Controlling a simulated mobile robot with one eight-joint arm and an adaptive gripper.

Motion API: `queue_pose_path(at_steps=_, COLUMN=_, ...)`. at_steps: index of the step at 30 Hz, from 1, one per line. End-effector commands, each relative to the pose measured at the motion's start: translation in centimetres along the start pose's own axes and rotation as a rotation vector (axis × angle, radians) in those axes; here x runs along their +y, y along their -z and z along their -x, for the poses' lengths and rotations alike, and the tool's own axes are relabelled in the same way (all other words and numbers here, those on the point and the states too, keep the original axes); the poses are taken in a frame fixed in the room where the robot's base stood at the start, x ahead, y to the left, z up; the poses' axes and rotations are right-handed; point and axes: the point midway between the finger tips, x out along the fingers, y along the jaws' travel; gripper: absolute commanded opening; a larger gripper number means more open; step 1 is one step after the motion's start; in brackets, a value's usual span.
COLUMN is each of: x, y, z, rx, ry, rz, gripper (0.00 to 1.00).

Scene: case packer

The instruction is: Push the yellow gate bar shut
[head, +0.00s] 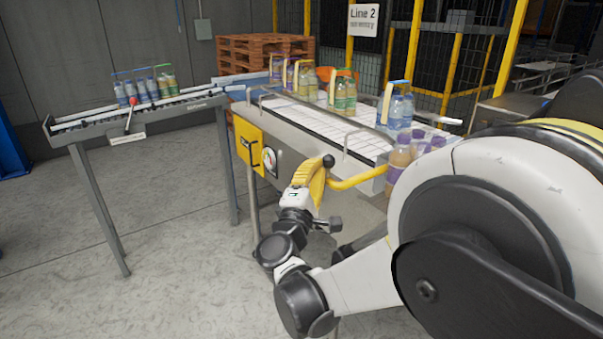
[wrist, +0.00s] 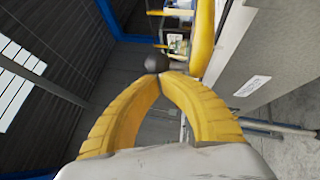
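The yellow gate bar (head: 358,180) sticks out from the near side of the conveyor's end, and its far part is hidden behind my gripper. It also shows as a thick yellow piece at the top of the wrist view (wrist: 204,35). A black ball knob (head: 328,161) shows at my fingertips; in the wrist view the knob (wrist: 157,62) is just beyond them. My gripper (head: 322,172) has yellow ribbed fingers. In the wrist view its fingertips (wrist: 163,76) meet, with an empty gap lower between the fingers. I cannot tell whether the tips touch the knob.
The conveyor (head: 300,114) carries several bottle packs with handles. A yellow control box (head: 249,146) with a dial beside it is on its near side. A roller table (head: 190,108) with bottle packs stands at the left. The floor in front (head: 180,220) is clear.

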Motion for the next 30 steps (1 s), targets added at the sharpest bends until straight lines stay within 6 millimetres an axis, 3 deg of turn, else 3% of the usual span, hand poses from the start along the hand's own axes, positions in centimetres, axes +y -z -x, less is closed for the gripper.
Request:
queue_pose_path(at_steps=9, x=-2.9, y=-5.0, z=-6.7, rx=-0.008, ry=0.002, rz=0.003, gripper=0.00)
queue_pose_path(at_steps=15, x=-4.0, y=-6.9, z=-9.5, rx=-0.005, ry=0.001, rz=0.001, gripper=0.00)
queue_pose_path(at_steps=21, x=-4.5, y=-7.7, z=-10.7, rx=-0.003, ry=0.001, rz=0.000, gripper=0.00)
queue_pose_path(at_steps=30, x=-4.6, y=-7.8, z=-10.9, rx=-0.002, ry=0.000, rz=0.000, gripper=0.00)
